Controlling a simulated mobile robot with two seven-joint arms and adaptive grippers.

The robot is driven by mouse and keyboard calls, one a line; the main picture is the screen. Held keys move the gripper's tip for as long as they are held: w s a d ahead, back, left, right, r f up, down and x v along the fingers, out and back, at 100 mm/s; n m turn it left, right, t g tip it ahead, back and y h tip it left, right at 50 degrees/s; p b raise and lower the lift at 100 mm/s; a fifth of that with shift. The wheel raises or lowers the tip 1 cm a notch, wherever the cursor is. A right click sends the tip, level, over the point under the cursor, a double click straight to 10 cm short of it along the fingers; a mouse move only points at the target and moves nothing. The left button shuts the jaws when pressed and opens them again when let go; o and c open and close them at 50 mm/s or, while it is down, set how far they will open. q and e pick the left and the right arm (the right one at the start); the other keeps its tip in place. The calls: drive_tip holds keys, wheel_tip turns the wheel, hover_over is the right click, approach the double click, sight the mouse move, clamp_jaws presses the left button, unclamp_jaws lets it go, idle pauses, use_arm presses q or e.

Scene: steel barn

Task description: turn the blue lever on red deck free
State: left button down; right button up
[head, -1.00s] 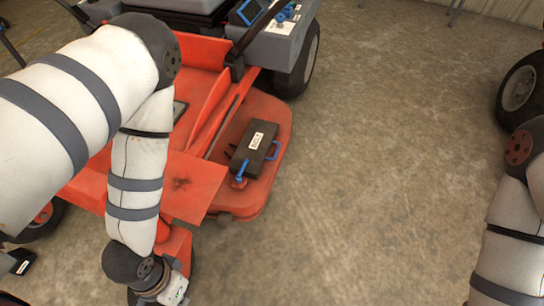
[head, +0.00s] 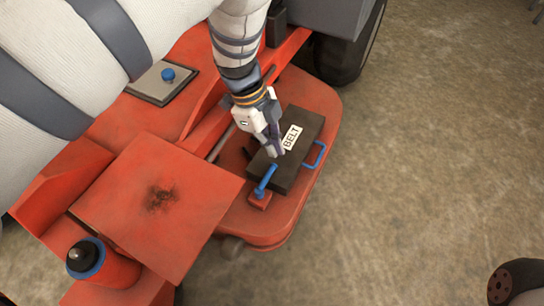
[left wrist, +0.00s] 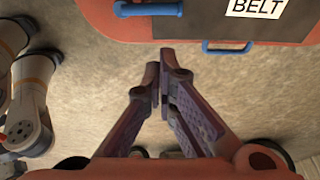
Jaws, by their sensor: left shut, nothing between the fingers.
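The blue lever (head: 265,180) stands slanted on a small red block (head: 260,200) on the red deck (head: 325,105). It lies along the near end of a dark box (head: 303,122) labelled BELT. In the left wrist view the lever (left wrist: 148,9) is at the top, with the box (left wrist: 200,27) right of it. My left gripper (head: 276,152) is shut and empty over the box, close to the lever's upper end. In the left wrist view its fingertips (left wrist: 164,78) show apart from the lever. I cannot tell the exact height gap. My right gripper is out of view.
A blue handle (head: 316,154) sits on the box's right side. A raised red plate (head: 160,195) is left of the lever. A blue knob (head: 168,75) sits on a grey panel farther back.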

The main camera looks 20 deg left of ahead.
sight(281, 184)
use_arm(q)
drive_tip(key=b+x, duration=0.2)
drive_tip(key=x, duration=0.4)
drive_tip(key=b+x, duration=0.2)
drive_tip(key=x, duration=0.4)
drive_tip(key=shift+s+d, duration=0.15)
drive_tip(key=shift+s, duration=0.1)
drive_tip(key=shift+a+r, duration=0.3)
drive_tip(key=shift+a, duration=0.7)
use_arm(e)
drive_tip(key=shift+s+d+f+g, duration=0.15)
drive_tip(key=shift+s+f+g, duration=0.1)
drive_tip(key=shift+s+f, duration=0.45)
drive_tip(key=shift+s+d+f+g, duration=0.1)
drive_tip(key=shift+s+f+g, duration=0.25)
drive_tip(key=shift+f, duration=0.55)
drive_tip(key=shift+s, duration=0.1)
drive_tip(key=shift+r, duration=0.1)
